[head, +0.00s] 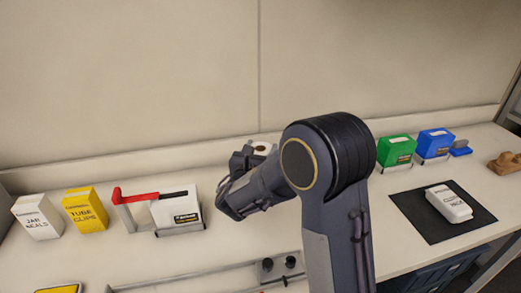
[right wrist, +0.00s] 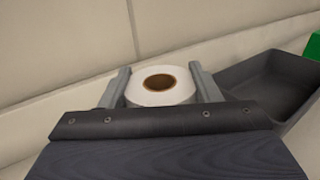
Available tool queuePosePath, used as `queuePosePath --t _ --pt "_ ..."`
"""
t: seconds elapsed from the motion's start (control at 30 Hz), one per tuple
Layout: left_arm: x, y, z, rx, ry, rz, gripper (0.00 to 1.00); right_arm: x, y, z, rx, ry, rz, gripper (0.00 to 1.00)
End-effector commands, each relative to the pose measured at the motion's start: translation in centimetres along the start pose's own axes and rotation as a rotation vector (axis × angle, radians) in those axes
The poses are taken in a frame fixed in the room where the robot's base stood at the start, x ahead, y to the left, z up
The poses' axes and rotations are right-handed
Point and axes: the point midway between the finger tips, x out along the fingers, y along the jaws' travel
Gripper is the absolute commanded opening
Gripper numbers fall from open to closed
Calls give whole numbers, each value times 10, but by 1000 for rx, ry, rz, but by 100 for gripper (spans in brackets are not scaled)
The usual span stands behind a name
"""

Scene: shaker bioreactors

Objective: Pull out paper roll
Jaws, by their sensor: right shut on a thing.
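The paper roll (right wrist: 160,85) is white with a brown core. In the right wrist view it sits between the two fingers of my right gripper (right wrist: 160,88), which is shut on it. In the head view only a small top part of the roll (head: 262,148) shows behind my right arm. My right gripper (head: 250,160) is mostly hidden there by its own wrist and forearm. What lies under the roll is hidden. My left gripper is not in view.
A dark grey tray (right wrist: 262,82) lies just right of the gripper. Green (head: 396,148) and blue (head: 434,142) boxes stand to the right, and a white bottle (head: 448,203) lies on a black mat (head: 408,203). A white box with a red handle (head: 140,198) and a yellow box (head: 86,208) stand left.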

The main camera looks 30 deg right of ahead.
Motion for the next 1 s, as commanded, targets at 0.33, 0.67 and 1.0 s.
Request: queuePosePath --t 0.33,0.67,1.0 --pt "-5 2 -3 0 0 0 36 0 0 9 1 -1 0 33" --pt "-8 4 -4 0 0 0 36 0 0 15 0 0 0 33" --pt "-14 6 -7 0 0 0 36 0 0 24 0 -1 0 33"
